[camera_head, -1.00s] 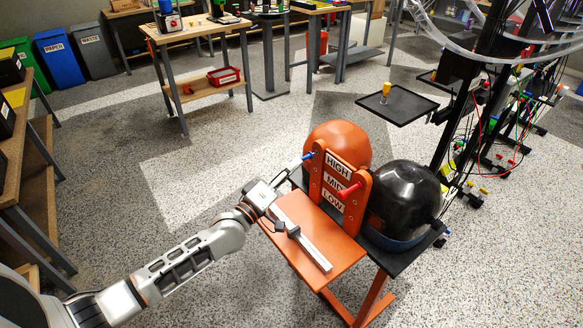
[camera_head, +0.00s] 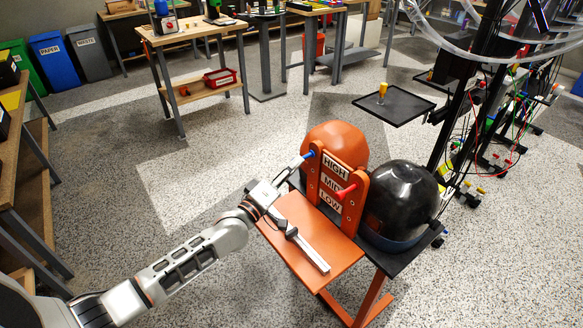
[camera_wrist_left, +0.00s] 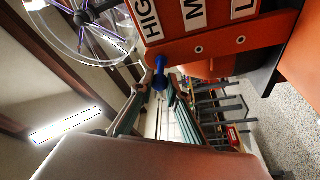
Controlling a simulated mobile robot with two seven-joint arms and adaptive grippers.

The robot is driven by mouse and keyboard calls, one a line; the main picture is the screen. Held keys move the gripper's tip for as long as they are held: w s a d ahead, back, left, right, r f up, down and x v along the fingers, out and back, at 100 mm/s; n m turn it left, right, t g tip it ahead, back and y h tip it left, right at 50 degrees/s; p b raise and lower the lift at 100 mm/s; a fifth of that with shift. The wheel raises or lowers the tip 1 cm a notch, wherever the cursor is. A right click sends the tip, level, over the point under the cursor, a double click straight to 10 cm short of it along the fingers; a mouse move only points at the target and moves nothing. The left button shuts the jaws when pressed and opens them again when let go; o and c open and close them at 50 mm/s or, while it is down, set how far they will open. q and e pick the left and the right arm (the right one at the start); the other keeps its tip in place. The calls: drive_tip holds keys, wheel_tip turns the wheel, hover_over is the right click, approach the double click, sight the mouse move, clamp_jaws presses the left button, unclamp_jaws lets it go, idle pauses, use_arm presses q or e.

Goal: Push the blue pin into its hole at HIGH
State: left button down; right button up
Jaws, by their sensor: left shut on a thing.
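The blue pin (camera_head: 308,154) is at the left side of the orange upright board (camera_head: 353,207), level with the HIGH label (camera_head: 335,171). My left gripper (camera_head: 301,160) is shut on it, and its end points at the board. In the left wrist view the blue pin (camera_wrist_left: 159,79) sits between the fingertips of my left gripper (camera_wrist_left: 158,90), its far end at the board's edge beside the HIGH label (camera_wrist_left: 147,18). The hole is hidden, and I cannot tell how deep the pin sits. My right gripper is out of view.
A red pin (camera_head: 345,192) sticks out of the board near MID. An orange seat (camera_head: 310,240) with a grey bar (camera_head: 304,246) lies below my left gripper. A black dome (camera_head: 402,200) stands right of the board. Open floor lies to the left.

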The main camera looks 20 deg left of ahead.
use_arm(q)
drive_tip(key=shift+w+d, duration=0.15)
drive_tip(key=shift+w, duration=0.05)
drive_tip(key=c, duration=1.9)
unclamp_jaws()
drive_tip(key=shift+s, duration=0.1)
drive_tip(key=v, duration=1.2)
